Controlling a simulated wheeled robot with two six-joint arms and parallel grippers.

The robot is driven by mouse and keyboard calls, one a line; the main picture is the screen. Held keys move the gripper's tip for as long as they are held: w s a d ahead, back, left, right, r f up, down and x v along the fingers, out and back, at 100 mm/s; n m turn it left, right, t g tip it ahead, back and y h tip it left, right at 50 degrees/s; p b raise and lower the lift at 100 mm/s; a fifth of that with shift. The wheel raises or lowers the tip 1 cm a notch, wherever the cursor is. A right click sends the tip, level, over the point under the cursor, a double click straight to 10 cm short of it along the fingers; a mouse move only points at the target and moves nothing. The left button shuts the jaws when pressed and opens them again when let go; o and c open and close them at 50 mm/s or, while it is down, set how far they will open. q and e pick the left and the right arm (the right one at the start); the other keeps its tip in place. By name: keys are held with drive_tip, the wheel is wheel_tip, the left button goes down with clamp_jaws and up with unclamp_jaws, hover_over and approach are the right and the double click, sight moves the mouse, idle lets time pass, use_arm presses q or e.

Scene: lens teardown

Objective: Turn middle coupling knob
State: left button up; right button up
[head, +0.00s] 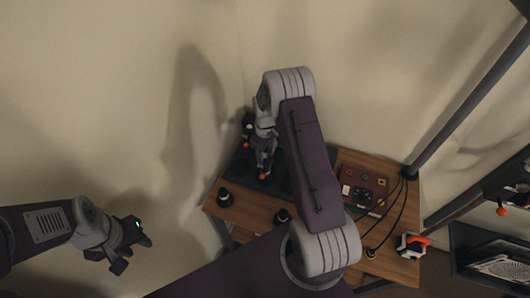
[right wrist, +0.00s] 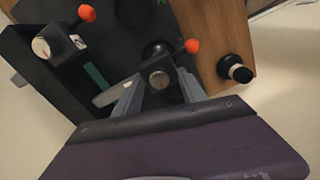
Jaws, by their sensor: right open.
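Another pale-faced knob (right wrist: 42,48) with an orange-tipped lever (right wrist: 87,13) is at upper left. In the head view my right gripper (head: 263,150) is over the dark fixture, near two orange tips, and my arm hides part of it. My left gripper (head: 132,250) is open and empty, left of the table.
The wooden table (head: 385,240) carries a dark red control box (head: 362,187) with cables at right. An orange-and-white tool (head: 411,244) lies at its right edge. A wall is behind, and a dark post (head: 470,95) rises at right.

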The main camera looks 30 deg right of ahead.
clamp_jaws()
drive_tip(key=shift+m, duration=0.3)
drive_tip(key=m, duration=0.4)
drive_tip(key=shift+w+d, duration=0.1)
drive_tip(key=m+b, duration=0.1)
drive_tip(key=m, duration=0.3)
drive_tip(key=shift+m, duration=0.3)
drive_tip(key=m, duration=0.4)
drive_tip(key=shift+d, duration=0.1)
drive_tip(key=m, duration=0.4)
drive_tip(key=shift+m, duration=0.3)
